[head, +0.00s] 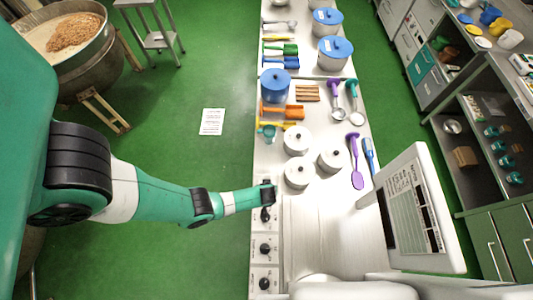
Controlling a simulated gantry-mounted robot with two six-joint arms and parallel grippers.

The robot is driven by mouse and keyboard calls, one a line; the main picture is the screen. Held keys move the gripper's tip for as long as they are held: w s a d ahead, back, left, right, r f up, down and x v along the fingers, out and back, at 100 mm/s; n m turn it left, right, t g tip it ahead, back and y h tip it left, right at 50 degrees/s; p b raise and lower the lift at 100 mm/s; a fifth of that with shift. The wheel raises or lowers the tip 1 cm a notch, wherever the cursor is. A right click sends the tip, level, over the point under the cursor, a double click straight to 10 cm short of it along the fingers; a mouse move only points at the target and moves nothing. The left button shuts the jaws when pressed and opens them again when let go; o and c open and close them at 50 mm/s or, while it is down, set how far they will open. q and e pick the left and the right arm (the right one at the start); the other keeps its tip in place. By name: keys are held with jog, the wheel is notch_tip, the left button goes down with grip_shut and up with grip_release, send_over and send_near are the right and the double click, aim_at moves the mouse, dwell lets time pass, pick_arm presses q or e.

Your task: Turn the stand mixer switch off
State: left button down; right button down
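My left arm, green and white, reaches in from the left in the head view. Its small dark gripper (266,194) is at the left edge of the steel counter, above the upper end of a light control panel (265,266). The panel carries dark knobs: one (265,215) just below the gripper, one in the middle (265,248) and one lower down (264,283). Which is the mixer switch, and whether the gripper touches a knob, I cannot tell. The fingers are too small to read as open or shut. My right gripper is out of view. No stand mixer is clearly recognisable.
A white tilted panel with a printed sheet (408,206) stands on the right. White lidded pots (298,173), a purple spoon (357,180) and blue-lidded containers (335,52) occupy the steel counter (320,225). A large kettle (85,65) is upper left. Green floor lies between.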

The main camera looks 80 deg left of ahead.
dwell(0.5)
pick_arm(q)
jog(key=c, duration=0.9)
grip_release()
jog(key=shift+c, duration=0.2)
jog(key=shift+o, duration=0.4)
